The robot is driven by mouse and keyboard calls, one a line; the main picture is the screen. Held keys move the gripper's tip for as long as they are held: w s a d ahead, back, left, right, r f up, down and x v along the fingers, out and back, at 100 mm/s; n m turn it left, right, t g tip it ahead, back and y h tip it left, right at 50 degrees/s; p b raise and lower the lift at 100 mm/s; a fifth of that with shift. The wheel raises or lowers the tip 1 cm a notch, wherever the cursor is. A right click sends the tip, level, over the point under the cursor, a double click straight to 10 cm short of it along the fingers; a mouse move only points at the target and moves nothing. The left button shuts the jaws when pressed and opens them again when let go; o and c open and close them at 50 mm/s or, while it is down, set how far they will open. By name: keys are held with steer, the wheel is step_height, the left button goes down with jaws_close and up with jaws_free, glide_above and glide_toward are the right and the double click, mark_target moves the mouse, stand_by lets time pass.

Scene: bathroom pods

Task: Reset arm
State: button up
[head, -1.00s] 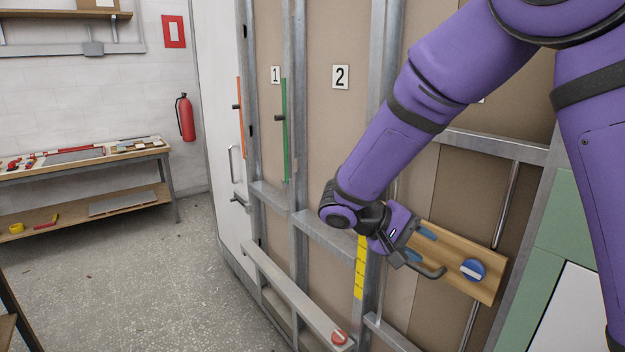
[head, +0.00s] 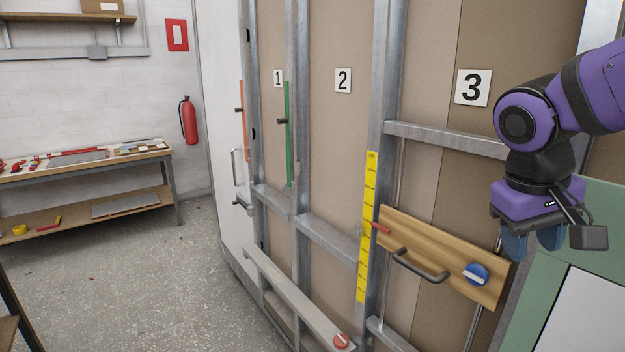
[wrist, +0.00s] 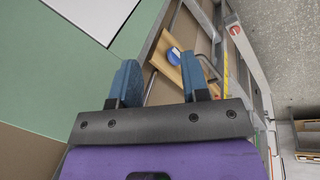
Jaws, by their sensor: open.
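My gripper (head: 533,243) is at the right of the head view, with its blue fingers pointing down. It is open and empty, as the wrist view (wrist: 163,82) also shows, with a gap between its fingers. It hangs to the right of and apart from a wooden board (head: 440,262) on the wall frame. The board and knob also show beyond the fingers in the wrist view (wrist: 172,58).
Metal studs (head: 389,110) and rails frame numbered wall bays. A yellow measuring strip (head: 367,225) runs down one stud. A green panel (head: 545,285) with a white area is below my gripper. A low rail bears a red knob (head: 341,341). Open floor (head: 140,280) lies at left, before a workbench (head: 85,165).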

steer(key=s+r+t+y, duration=0.3)
steer(key=s+t, duration=0.1)
steer(key=s, duration=0.3)
steer(key=shift+s+d+t, duration=0.2)
steer(key=shift+s+t, duration=0.1)
steer(key=shift+s, duration=0.05)
stand_by(2.2)
